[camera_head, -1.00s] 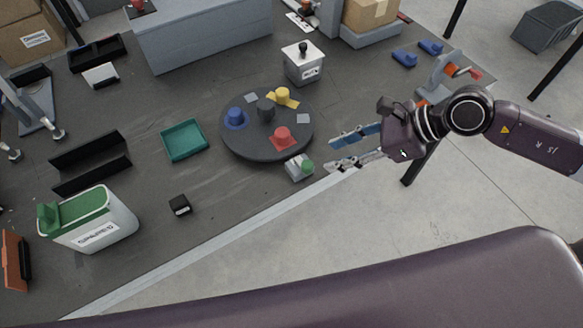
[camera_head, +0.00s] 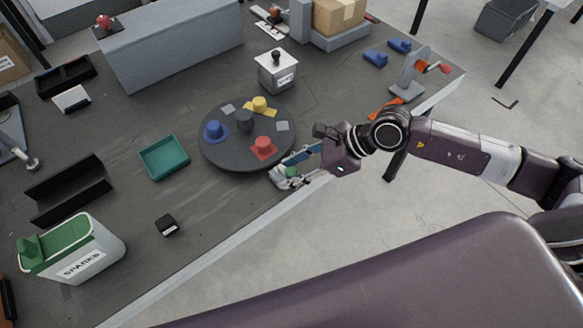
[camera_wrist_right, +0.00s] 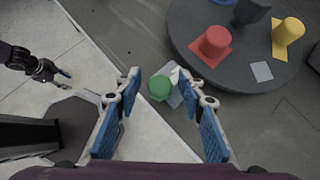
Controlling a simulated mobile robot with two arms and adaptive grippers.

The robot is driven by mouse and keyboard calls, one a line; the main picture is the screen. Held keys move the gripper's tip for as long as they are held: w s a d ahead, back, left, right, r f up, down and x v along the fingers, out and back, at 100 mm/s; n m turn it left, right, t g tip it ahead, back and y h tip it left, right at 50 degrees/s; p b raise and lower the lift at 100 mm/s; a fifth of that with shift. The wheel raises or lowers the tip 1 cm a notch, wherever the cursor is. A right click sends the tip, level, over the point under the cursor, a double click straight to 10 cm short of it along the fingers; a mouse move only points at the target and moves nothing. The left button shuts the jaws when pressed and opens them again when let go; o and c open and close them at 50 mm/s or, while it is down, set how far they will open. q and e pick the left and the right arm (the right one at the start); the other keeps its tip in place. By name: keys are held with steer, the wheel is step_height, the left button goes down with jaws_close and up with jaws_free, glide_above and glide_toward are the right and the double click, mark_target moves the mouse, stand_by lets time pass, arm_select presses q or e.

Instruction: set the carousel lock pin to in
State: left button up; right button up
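The carousel (camera_head: 226,150) is a dark round turntable near the table's front edge. The lock pin has a green knob (camera_head: 291,171) on a small grey block (camera_head: 279,180) beside the carousel's rim. In the wrist view the green knob (camera_wrist_right: 159,88) is between the fingertips of my right gripper (camera_wrist_right: 156,84), with gaps showing at both sides. This gripper (camera_head: 290,165) is open and low at the block; in the head view its fingers partly hide the knob. What looks like my left gripper (camera_wrist_right: 48,72) is over the floor in the wrist view, too small to read.
Red (camera_head: 263,147), blue (camera_head: 213,130) and yellow (camera_head: 259,104) knobbed pieces stand on the carousel. A white box with a black knob (camera_head: 277,72) is behind it. A teal tray (camera_head: 164,158) and small black block (camera_head: 167,225) lie left. Floor is open beyond the front edge.

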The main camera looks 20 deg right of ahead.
steer(key=shift+c, duration=0.4)
jaws_close()
steer(key=shift+w+a+f+b, duration=0.1)
steer(key=shift+w+a+b, duration=0.05)
steer(key=shift+w+b, duration=0.3)
steer(key=shift+w+a+b, duration=0.25)
steer(key=shift+w+b, duration=0.05)
steer(key=shift+w, duration=0.3)
steer(key=shift+w+a+b, duration=0.2)
steer(key=shift+w+b, duration=0.05)
steer(key=shift+w, duration=0.35)
steer(key=shift+r, duration=0.25)
